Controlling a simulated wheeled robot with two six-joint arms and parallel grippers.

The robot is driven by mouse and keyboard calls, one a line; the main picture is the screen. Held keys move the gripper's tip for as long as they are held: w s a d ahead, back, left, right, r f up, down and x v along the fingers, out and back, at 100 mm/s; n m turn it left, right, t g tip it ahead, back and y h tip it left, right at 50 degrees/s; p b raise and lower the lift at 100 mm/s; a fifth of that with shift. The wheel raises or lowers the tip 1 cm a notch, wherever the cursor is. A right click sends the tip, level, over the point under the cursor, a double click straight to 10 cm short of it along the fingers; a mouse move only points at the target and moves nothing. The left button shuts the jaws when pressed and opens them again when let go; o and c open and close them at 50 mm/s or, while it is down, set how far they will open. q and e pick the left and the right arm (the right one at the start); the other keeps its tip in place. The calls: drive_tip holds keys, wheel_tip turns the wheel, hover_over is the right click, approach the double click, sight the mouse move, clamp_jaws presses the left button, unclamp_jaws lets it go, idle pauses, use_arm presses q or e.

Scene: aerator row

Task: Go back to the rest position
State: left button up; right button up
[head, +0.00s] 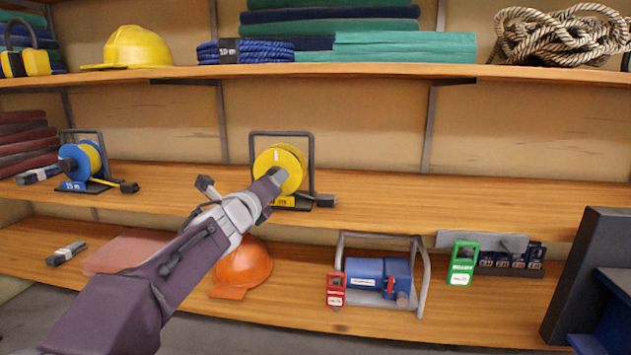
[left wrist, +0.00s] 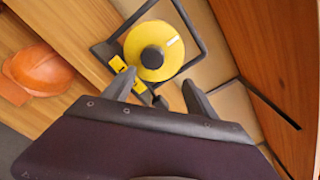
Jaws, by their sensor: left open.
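My left gripper (head: 270,185) reaches in from the lower left of the head view toward the middle shelf. Its two fingers also show in the left wrist view (left wrist: 158,92), spread apart with nothing between them. Beyond the fingers is a yellow cable reel (head: 281,160) in a dark frame on the middle shelf; it also shows in the left wrist view (left wrist: 152,52). The gripper partly hides the reel in the head view. I cannot tell the exact gap between fingertips and reel. My right gripper is not in view.
A blue and yellow reel (head: 82,160) stands at the left of the middle shelf (head: 450,195). Below are an orange helmet (head: 245,265), a blue machine (head: 372,272) in a tube frame, and red (head: 336,290) and green (head: 462,263) tagged items. The middle shelf's right part is clear.

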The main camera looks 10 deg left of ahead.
use_arm(q)
drive_tip(key=s+a+f+n+g+y+p, duration=0.1)
drive_tip(key=s+f+n+g+p, duration=0.2)
drive_tip(key=s+f+n+g, duration=0.5)
drive_tip(key=s+f+n+g+y+p, duration=0.1)
drive_tip(key=s+f+n+p, duration=0.4)
drive_tip(key=f, duration=0.7)
drive_tip(key=s+d+f+n+g+h, duration=0.1)
drive_tip(key=s+f+n+g, duration=0.3)
drive_tip(key=s+f+n, duration=0.35)
drive_tip(key=s+d+f+n+g, duration=0.1)
drive_tip(key=s+f+n+g, duration=0.25)
drive_tip(key=s+n, duration=0.6)
wheel_tip(320, 180, up, 37)
drive_tip(key=s+m+p, duration=0.1)
drive_tip(key=p, duration=3.6)
drive_tip(key=shift+s+a, duration=0.15)
drive_tip(key=shift+s, duration=0.05)
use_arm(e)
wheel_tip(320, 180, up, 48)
